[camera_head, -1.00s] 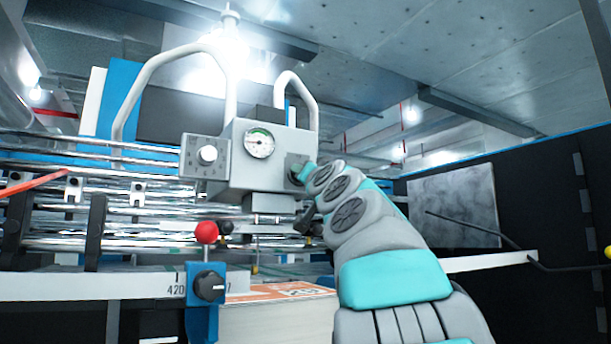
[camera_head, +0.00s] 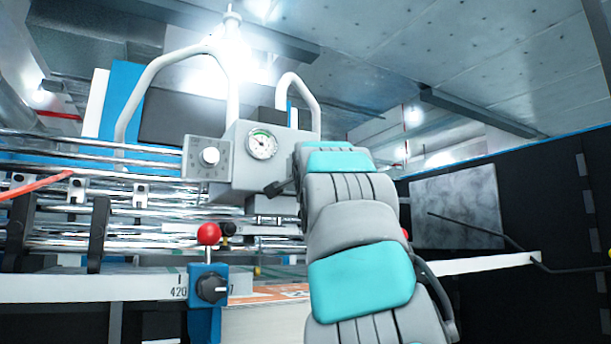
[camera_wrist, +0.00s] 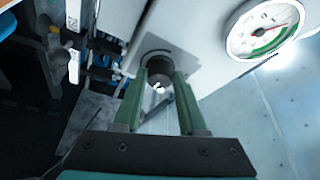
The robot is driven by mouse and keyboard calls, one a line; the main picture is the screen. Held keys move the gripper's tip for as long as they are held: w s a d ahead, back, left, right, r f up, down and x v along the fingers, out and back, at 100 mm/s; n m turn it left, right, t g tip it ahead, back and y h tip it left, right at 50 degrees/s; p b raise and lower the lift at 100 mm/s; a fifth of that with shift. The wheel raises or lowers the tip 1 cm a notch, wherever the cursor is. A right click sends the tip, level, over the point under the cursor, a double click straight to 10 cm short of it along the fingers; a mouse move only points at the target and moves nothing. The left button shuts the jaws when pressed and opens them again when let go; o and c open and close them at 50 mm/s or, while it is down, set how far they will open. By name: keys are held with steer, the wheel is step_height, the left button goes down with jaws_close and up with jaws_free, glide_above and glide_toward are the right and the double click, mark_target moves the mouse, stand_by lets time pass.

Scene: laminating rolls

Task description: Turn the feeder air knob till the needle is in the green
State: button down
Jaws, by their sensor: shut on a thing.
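The grey feeder box (camera_head: 238,170) carries a round white gauge (camera_head: 262,144) with a green arc. The gauge also shows in the wrist view (camera_wrist: 264,28), with a thin reddish needle that appears to lie outside the green band. A dark round knob (camera_wrist: 157,63) sticks out of the box's side, near the gauge. My gripper (camera_wrist: 163,77) is shut on this knob, with one green finger on each side. In the head view my arm hides the knob and the fingers.
A grey panel with a white dial (camera_head: 209,157) sits left of the gauge. Below stand a red ball (camera_head: 208,234) and a blue block with a black knob (camera_head: 212,288). Chrome rollers (camera_head: 100,187) run left; a dark partition (camera_head: 545,200) stands right.

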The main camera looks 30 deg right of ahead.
steer(key=shift+m, duration=0.6)
stand_by(0.3)
steer(key=shift+c, duration=2.3)
jaws_free()
steer(key=b+v, duration=0.2)
steer(key=v, duration=0.5)
steer(key=shift+s+a, duration=0.2)
steer(key=shift+s, duration=0.15)
